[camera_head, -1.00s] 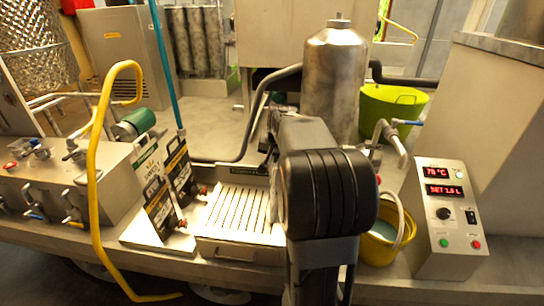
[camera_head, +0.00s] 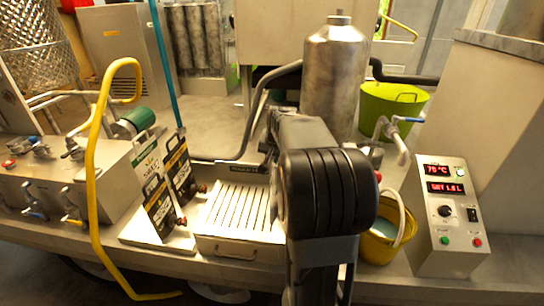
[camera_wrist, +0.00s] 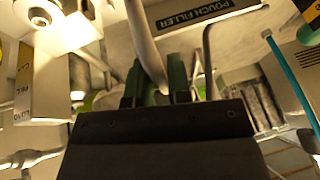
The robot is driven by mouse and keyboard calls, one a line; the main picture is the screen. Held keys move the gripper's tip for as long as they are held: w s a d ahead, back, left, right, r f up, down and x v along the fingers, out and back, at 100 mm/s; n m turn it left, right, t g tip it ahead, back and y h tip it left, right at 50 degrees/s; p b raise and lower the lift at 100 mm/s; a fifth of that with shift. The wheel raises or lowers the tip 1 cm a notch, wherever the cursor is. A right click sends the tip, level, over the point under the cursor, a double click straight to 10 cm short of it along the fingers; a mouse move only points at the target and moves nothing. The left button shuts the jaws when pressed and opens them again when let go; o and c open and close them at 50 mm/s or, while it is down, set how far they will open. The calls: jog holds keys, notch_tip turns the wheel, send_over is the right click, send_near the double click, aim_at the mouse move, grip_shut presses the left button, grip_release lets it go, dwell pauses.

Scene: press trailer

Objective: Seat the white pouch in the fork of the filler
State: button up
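A white pouch with green print (camera_head: 149,165) stands upright in the rack at the left of the filler, beside pouches with black labels (camera_head: 180,170) (camera_head: 158,208). The filler, with its slotted tray (camera_head: 240,210), is right of the rack; its POUCH FILLER sign shows in the wrist view (camera_wrist: 208,12). I cannot make out the fork, which my arm may hide in the head view. My gripper (camera_wrist: 155,80) has its dark green fingers apart in the wrist view, with a grey pipe behind the gap and no pouch seen between them. The head view hides its fingertips behind my arm.
A yellow bent rail (camera_head: 95,180) rises in front at left. A steel tank (camera_head: 334,80) stands behind my arm. A yellow bucket (camera_head: 380,245) and a control box (camera_head: 447,215) are at right. A green tub (camera_head: 390,105) is behind. A teal pole (camera_head: 166,70) rises behind the rack.

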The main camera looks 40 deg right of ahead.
jog(key=o, duration=0.4)
jog(key=shift+r, duration=0.1)
jog(key=v, duration=1.3)
jog(key=shift+s+r, duration=0.15)
jog(key=shift+r, duration=0.15)
jog(key=s+a+f+n, duration=0.3)
jog(key=s+a+f, duration=0.1)
jog(key=a, duration=0.3)
jog(key=s+a+f+n+y, duration=0.1)
jog(key=s+a+f+n, duration=0.2)
jog(key=a+f, duration=0.4)
jog(key=s+a+f+n+g, duration=0.1)
jog(key=s+a+f+n, duration=0.2)
jog(key=s+a+f, duration=0.2)
jog(key=shift+a+f+y, duration=0.3)
jog(key=shift+a+f, duration=0.2)
jog(key=shift+a, duration=0.95)
